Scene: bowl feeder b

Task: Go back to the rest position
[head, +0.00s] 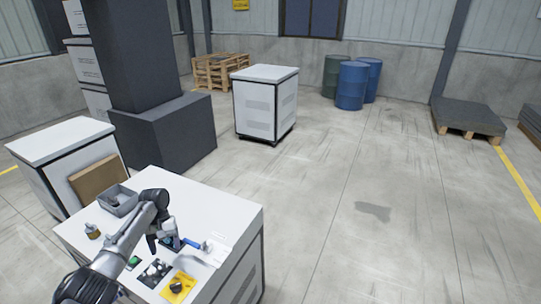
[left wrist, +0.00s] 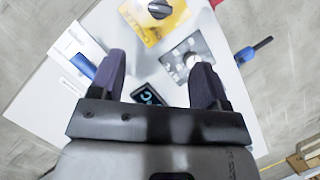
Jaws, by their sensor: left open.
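My left gripper (head: 165,243) hangs over the white cabinet top (head: 215,205), with its arm reaching in from the lower left. In the left wrist view its two dark fingers (left wrist: 160,78) are spread apart with nothing held between them. Beyond the fingers lie a yellow plate with a black knob (left wrist: 158,16) and a grey plate with a round knob (left wrist: 185,60). A small dark device with a lit display (left wrist: 147,95) lies below the gap, partly hidden by the gripper. My right gripper is in neither view.
A grey bin (head: 119,203), a small brass-coloured part (head: 92,231) and a blue-handled item (head: 192,243) are on the cabinet top. A brown board (head: 97,180) stands behind it. A dark pillar (head: 130,60) rises beyond.

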